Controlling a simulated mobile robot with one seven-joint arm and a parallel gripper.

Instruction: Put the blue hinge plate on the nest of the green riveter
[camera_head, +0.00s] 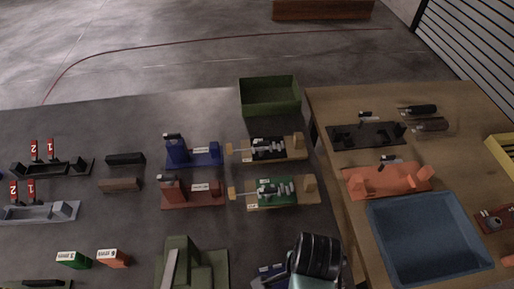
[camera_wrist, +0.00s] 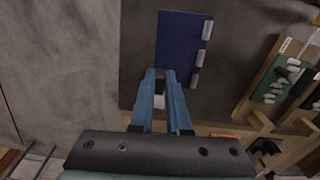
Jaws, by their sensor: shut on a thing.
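The blue hinge plate (camera_wrist: 181,45) is a dark blue rectangle with pale knuckles along its right edge in the wrist view. My gripper (camera_wrist: 161,74) has light-blue fingers shut on its near edge. In the head view the gripper (camera_head: 283,271) is at the bottom, partly hidden by my dark wrist, with a blue piece (camera_head: 266,272) beside it. A green fixture with several pale pins on a wooden base (camera_head: 280,191) stands above it, and also shows at right in the wrist view (camera_wrist: 272,80). An olive-green machine (camera_head: 210,270) is left of the gripper. I cannot tell which is the riveter.
A red device (camera_head: 190,192), a blue device (camera_head: 190,153) and a black pinned fixture (camera_head: 270,149) stand farther back. A green bin (camera_head: 270,98) is at the far edge. A wooden table (camera_head: 345,220) at right holds a blue tray (camera_head: 382,228) and an orange fixture (camera_head: 390,180).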

